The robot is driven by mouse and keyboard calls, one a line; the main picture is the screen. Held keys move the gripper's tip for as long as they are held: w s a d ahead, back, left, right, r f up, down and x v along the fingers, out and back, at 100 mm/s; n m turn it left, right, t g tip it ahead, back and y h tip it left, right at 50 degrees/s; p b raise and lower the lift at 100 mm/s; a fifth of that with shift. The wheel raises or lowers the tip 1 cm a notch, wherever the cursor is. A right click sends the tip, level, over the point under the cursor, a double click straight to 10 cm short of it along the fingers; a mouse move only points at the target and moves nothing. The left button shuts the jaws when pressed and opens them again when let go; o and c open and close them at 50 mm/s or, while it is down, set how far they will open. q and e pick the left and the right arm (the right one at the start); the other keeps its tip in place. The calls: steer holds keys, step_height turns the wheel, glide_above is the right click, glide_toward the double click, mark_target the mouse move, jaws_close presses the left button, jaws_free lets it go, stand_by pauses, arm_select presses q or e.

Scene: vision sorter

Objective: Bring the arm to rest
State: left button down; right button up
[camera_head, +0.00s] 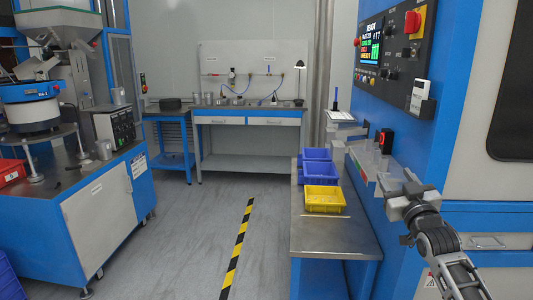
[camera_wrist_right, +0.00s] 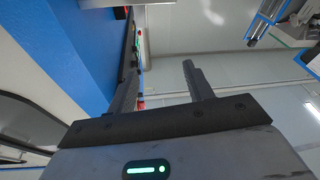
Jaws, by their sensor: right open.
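My right arm (camera_head: 440,245) reaches in from the lower right in the head view. Its gripper (camera_head: 397,182) is raised beside the blue machine, to the right of the bench with the bins. In the right wrist view the two dark fingers of the gripper (camera_wrist_right: 160,75) stand apart, with nothing between them. The wrist camera looks past them at a pale wall or ceiling. My left arm and gripper are not in view.
The blue machine (camera_head: 455,150) with a control panel (camera_head: 393,45) stands close on the right. A yellow bin (camera_head: 324,199) and blue bins (camera_head: 317,168) sit on a metal bench (camera_head: 330,237). A feeder station (camera_head: 90,200) stands left. The floor (camera_head: 200,235) between is clear.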

step_height(320, 180, down, 8)
steer(key=d+g+h, duration=0.2)
steer(key=g, duration=0.2)
steer(key=s+a+f+g+y, duration=0.1)
steer(key=s+a+f, duration=0.4)
steer(key=s+f, duration=0.15)
steer(key=s+a+f+g+y, duration=0.2)
steer(key=s+a+f, duration=0.35)
steer(key=f, duration=0.25)
steer(key=s+a+f+g, duration=0.1)
steer(key=s+a+f, duration=0.1)
steer(key=s, duration=0.6)
steer(key=s+a+f+g+y, duration=0.1)
steer(key=s+a+f, duration=0.2)
steer(key=s, duration=0.6)
steer(key=s+a+f+g+y, duration=0.1)
steer(key=s+a+f, duration=0.2)
steer(key=s, duration=0.6)
steer(key=shift+a, duration=0.8)
